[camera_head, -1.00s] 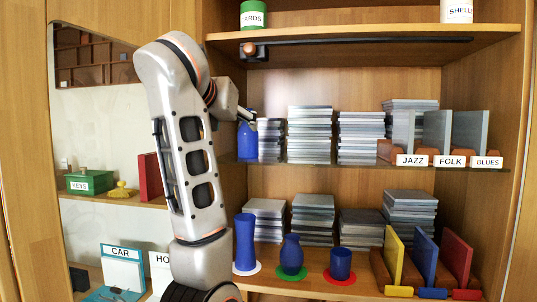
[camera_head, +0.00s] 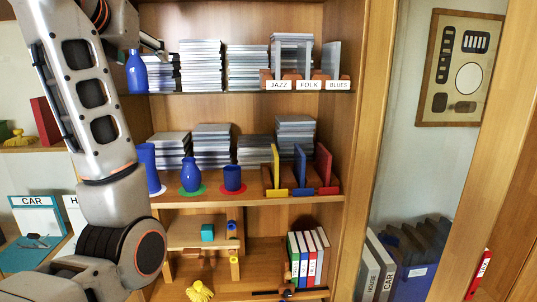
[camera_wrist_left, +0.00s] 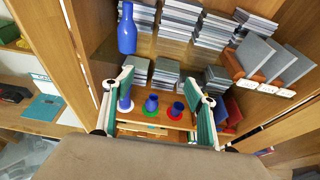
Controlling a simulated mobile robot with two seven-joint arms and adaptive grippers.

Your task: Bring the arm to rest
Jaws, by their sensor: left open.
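My left arm rises at the left of the head view and bends over at the top. My left gripper (camera_head: 160,46) is partly cut off by its own arm there, beside the top of a blue bottle (camera_head: 136,74). In the left wrist view the gripper (camera_wrist_left: 158,112) is open, its two green-padded fingers wide apart with nothing held between them. The blue bottle (camera_wrist_left: 127,32) stands beyond the left finger, apart from it. My right gripper is not in view.
Stacks of grey cases (camera_head: 200,68) and labelled bookends (camera_head: 309,86) fill the upper shelf. Blue vessels (camera_head: 191,176) on coloured discs and coloured dividers (camera_head: 299,165) stand on the shelf below. A cabinet post (camera_head: 367,150) stands right of the shelves.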

